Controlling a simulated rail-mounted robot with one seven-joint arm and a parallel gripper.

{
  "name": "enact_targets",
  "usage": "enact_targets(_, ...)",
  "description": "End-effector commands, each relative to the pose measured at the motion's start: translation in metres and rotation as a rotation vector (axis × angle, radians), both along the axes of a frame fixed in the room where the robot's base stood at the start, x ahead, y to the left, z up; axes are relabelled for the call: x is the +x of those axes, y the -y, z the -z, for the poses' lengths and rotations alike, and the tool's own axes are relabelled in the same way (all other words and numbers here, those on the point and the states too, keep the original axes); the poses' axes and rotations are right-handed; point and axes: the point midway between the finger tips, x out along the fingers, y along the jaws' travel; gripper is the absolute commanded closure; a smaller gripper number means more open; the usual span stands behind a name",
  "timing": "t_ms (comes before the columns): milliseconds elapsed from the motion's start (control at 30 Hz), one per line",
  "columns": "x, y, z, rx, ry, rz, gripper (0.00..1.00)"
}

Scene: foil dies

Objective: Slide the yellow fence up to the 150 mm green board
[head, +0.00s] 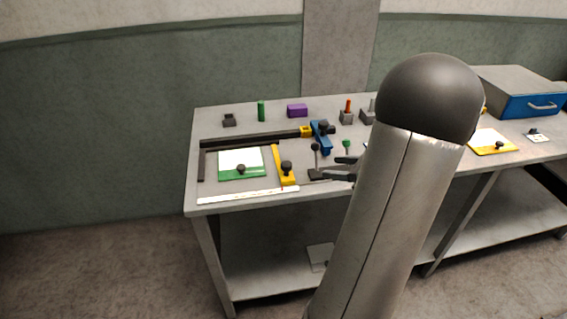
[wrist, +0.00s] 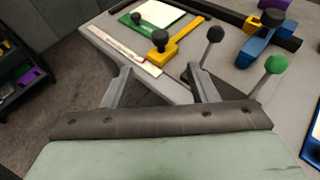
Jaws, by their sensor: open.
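The green board (head: 257,172), with a white sheet on it and a dark knob at its front, lies at the left of the bench in the head view. The yellow fence (head: 278,158) stands just right of it with a narrow gap. The fence has a black knob at its front end. In the wrist view the fence (wrist: 186,33) and the board (wrist: 133,23) show at the top. My gripper (head: 343,168) is open and empty, right of the fence in the head view. In the wrist view its fingers (wrist: 157,84) are spread, with the fence beyond them.
A dark rail (head: 250,138) runs behind the board and fence. A white ruler strip (head: 248,195) lies along the front edge. Levers with a grey ball (head: 315,147) and a green ball (head: 346,143), and a blue clamp (head: 321,138), stand right of the fence.

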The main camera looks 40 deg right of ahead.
Motion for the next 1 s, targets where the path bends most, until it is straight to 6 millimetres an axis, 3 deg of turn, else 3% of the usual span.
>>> enact_targets(167,0.017,-0.006,0.007,0.004,0.002,0.002,0.47)
enact_targets(700,0.117,-0.043,0.051,0.004,0.0,-0.003,0.47)
enact_targets(1000,0.147,-0.053,0.064,0.0,0.0,0.0,0.47)
